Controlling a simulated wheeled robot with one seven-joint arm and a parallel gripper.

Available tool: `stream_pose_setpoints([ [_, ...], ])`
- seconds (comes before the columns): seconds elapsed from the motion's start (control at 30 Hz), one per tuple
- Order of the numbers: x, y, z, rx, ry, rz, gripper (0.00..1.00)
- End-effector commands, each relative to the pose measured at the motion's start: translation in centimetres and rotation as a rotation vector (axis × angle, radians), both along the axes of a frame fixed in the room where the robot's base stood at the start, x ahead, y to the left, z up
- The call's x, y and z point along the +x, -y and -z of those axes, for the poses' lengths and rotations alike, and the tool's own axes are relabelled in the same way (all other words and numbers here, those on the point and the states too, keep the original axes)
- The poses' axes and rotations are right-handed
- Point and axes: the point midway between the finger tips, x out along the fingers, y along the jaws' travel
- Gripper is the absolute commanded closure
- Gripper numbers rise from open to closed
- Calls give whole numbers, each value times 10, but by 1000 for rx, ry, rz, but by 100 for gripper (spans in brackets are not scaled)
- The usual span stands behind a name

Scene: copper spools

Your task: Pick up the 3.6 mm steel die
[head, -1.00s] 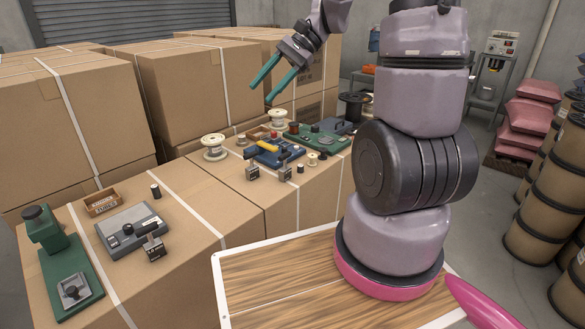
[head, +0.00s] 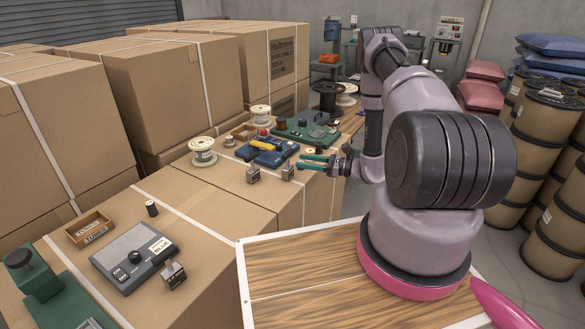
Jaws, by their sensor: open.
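No label reading 3.6 mm is legible, so I cannot tell which piece is the steel die. Small dark metal blocks with labels stand on the cartons: one (head: 253,175) at the front edge by a blue device, another (head: 288,172) just right of it, and a third (head: 173,276) near the grey box at front left. My gripper (head: 300,161) has green fingers pointing left, apart and with nothing seen between them. Its tips are just above and right of the second block in the picture; whether they touch it is unclear.
Near the blue device (head: 267,152) are a green device (head: 305,134), white spools (head: 203,152) and a small wooden tray (head: 244,132). A grey box (head: 130,258) and a wooden tray (head: 89,229) sit at front left. Tall cartons (head: 170,97) stand behind.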

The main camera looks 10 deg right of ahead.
Motion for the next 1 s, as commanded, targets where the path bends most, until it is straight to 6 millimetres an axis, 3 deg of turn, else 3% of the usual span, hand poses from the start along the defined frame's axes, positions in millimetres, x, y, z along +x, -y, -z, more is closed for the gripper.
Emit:
stream_pose_setpoints([
  [0.17, 1, 0, 17, 14, -16, 38, 48],
  [0.4, 21, -31, 17, 13, -14, 37, 48],
  [1.0, 58, -82, 13, 12, -16, 37, 48],
])
